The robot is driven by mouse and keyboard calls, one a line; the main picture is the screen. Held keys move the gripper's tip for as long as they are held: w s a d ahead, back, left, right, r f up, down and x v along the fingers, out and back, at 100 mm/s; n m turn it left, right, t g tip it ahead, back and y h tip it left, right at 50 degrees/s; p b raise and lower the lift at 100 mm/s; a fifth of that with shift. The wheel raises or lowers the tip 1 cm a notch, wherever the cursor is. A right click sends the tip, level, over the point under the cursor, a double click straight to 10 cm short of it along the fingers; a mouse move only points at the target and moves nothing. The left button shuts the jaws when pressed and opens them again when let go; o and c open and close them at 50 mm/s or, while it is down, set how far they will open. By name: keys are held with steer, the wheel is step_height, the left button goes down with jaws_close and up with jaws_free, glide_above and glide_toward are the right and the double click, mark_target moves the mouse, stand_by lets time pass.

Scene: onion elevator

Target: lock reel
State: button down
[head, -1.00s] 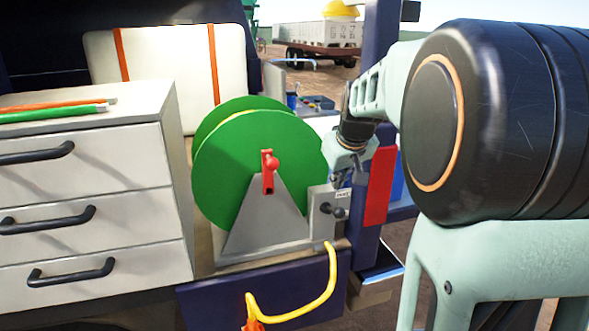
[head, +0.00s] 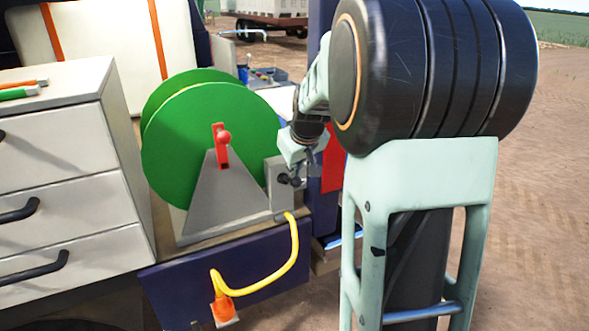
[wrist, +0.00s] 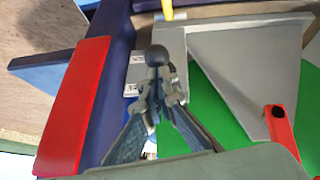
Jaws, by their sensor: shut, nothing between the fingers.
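The reel (head: 212,115) has green discs and a red crank (head: 221,147) and stands on a grey triangular stand (head: 212,205). At the stand's right is a small grey block (head: 279,197) with a dark round-ended lock knob (head: 284,179). My gripper (head: 297,180) is at this knob, just to its right in the head view. In the wrist view the knob (wrist: 157,55) is right in front of my gripper's fingertips (wrist: 158,82). The fingers are shut with nothing held. I cannot tell whether they touch the knob.
A yellow hose (head: 285,262) hangs below the reel to an orange end (head: 223,308). White drawers (head: 55,165) stand close on the left. A red panel (wrist: 75,105) on a dark blue post is beside my gripper. Open ground (head: 540,190) lies to the right.

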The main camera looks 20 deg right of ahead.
mark_target(297, 186)
steer(key=shift+f+b, duration=0.2)
steer(key=shift+b, duration=0.1)
steer(key=shift+s+f+b, duration=0.1)
steer(key=shift+s+b, duration=0.1)
steer(key=shift+b, duration=0.55)
steer(key=shift+s+f+t+b, duration=0.35)
steer(key=shift+t+b, duration=0.25)
steer(key=shift+b, duration=1)
steer(key=shift+f+b, duration=0.15)
steer(key=shift+b, duration=0.15)
steer(key=f+b, duration=0.1)
steer(key=b, duration=0.3)
steer(key=s+f+t+b, duration=0.1)
steer(key=b, duration=0.3)
steer(key=shift+f+t, duration=0.15)
steer(key=shift+t, duration=0.15)
step_height(297, 186, down, 7)
steer(key=s+b, duration=0.1)
steer(key=b, duration=0.9)
steer(key=shift+b, duration=0.3)
